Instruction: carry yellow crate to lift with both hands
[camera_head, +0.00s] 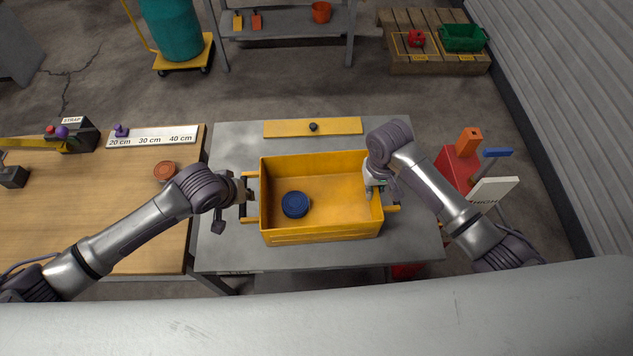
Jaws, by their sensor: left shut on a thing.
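The yellow crate (320,239) is an open box over a grey metal tabletop (232,150); I cannot tell whether it rests on it or hangs just above. A blue round object (295,204) lies inside, left of the middle. Bar handles stick out at the crate's left and right ends. My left gripper (246,190) is shut on the left handle. My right gripper (375,188) is at the crate's right wall, near the right handle (392,208); its fingers are partly hidden, so its opening is unclear. I cannot identify the lift for certain.
A yellow strip with a black knob (313,127) lies behind the crate. A wooden bench (130,210) adjoins at left. A red unit with a white sign (494,191) stands at right. A pallet (440,66), shelf (285,24) and teal drum (172,30) stand behind, across open floor.

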